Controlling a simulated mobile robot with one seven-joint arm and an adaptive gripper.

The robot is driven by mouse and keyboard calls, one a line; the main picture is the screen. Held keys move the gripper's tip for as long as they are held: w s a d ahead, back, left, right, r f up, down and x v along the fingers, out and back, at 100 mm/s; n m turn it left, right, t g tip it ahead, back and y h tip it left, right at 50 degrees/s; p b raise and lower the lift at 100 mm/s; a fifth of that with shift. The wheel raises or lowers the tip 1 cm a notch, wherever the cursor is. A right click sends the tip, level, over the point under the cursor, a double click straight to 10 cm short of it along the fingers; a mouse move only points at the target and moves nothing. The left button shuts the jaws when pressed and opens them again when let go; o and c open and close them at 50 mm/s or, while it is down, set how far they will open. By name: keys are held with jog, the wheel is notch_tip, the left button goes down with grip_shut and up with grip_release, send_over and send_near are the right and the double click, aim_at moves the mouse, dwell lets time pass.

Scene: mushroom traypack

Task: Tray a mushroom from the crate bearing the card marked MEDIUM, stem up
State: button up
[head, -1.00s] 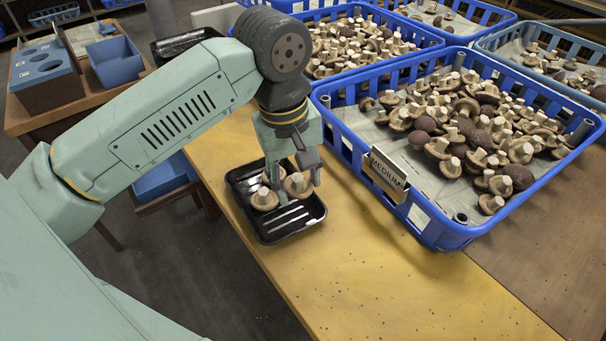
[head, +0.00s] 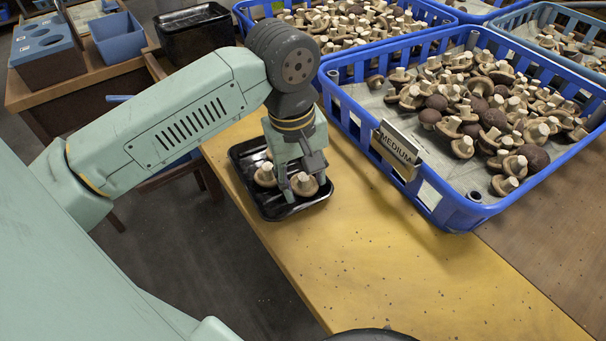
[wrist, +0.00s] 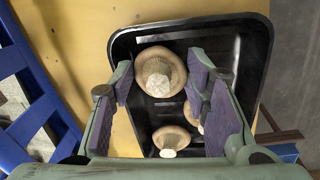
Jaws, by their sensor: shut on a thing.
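My gripper (head: 302,178) is shut on a brown mushroom (head: 306,187) over the near end of the black tray (head: 283,212). In the wrist view the held mushroom (wrist: 160,72) sits between the finger pads, its pale stem toward the camera, so stem up. I cannot tell whether it touches the tray floor. A second mushroom (head: 265,176) lies stem up in the tray, beside my fingers; it shows in the wrist view (wrist: 172,140). A third mushroom (wrist: 194,117) is partly hidden by a finger. The MEDIUM card (head: 397,150) hangs on a blue crate (head: 432,210) of mushrooms.
Another blue crate of mushrooms (head: 390,42) stands behind, and a paler crate (head: 520,28) at the far right. A stack of black trays (head: 195,32) stands at the back left near a blue bin (head: 118,38). The yellow table (head: 350,260) is clear in front.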

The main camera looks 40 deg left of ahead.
jog(key=o, duration=0.9)
jog(key=r, duration=0.8)
jog(key=s+r, duration=0.1)
jog(key=r, duration=0.3)
jog(key=shift+a, duration=0.35)
jog(key=shift+s+f, duration=0.1)
